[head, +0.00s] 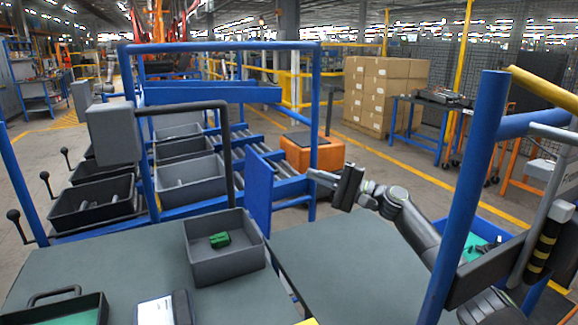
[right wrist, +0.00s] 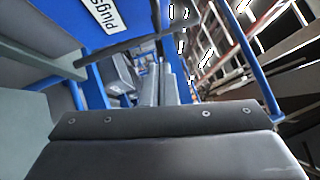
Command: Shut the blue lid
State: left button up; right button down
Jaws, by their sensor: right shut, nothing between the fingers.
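The blue lid (head: 259,192) stands upright, open, at the right side of a grey bin (head: 226,267) on the bench. A green part (head: 220,240) lies in the bin. My right gripper (head: 318,178) is shut and empty, to the right of the lid and near its upper edge, with a gap between them. In the right wrist view the shut right gripper (right wrist: 165,122) fills the bottom. A blue panel (right wrist: 110,12) lettered "plugs" shows at the top there; I cannot tell if it is the lid. My left gripper is not in view.
A blue frame (head: 316,120) rises behind the lid. Grey bins (head: 188,180) sit on the roller rack behind. A black tray (head: 60,312) lies front left. The right bench top (head: 345,270) is clear.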

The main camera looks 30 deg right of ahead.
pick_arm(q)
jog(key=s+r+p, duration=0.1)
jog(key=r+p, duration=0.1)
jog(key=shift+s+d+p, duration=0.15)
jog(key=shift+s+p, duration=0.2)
pick_arm(e)
jog(key=w+a+r, duration=0.2)
jog(key=w+a, duration=0.1)
jog(key=a, duration=0.3)
jog(key=shift+a, duration=0.15)
jog(key=shift+f, duration=0.1)
jog(key=shift+w, duration=0.1)
